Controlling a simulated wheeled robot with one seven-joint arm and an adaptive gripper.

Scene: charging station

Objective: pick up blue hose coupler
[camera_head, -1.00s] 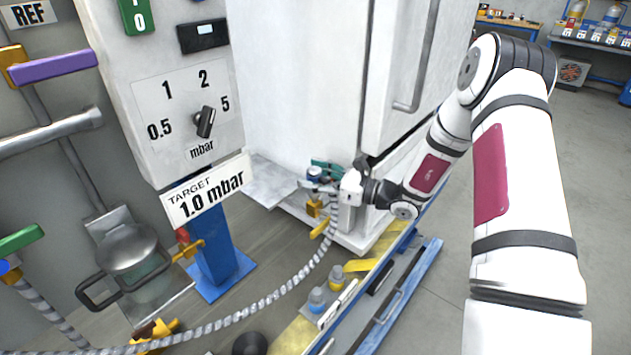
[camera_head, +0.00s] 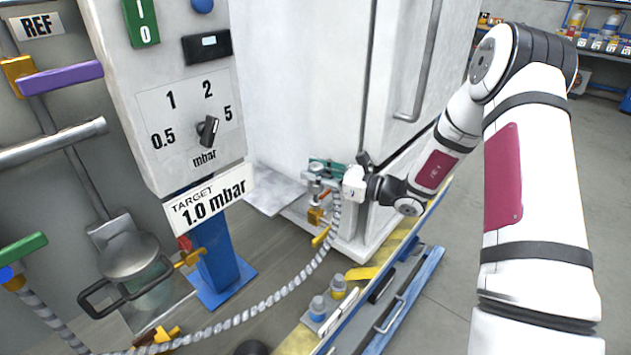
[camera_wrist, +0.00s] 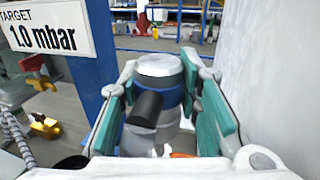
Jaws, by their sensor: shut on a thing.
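The blue hose coupler (camera_wrist: 172,98) is a silver cylinder with a blue band and a dark stub on its side. In the wrist view it stands between the teal pads of my gripper (camera_wrist: 160,75), which is shut on it. In the head view my gripper (camera_head: 322,172) is by the lower corner of the white cabinet. There the coupler (camera_head: 315,187) is small and partly hidden by the gripper. Its lower end is hard to make out in both views.
A grey ribbed hose (camera_head: 262,305) runs from the lower left up to just below my gripper. Yellow fittings (camera_head: 316,216) sit below the gripper. The white cabinet (camera_head: 300,90) stands close behind. A blue post (camera_head: 222,255) and a mbar dial panel (camera_head: 190,120) are left.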

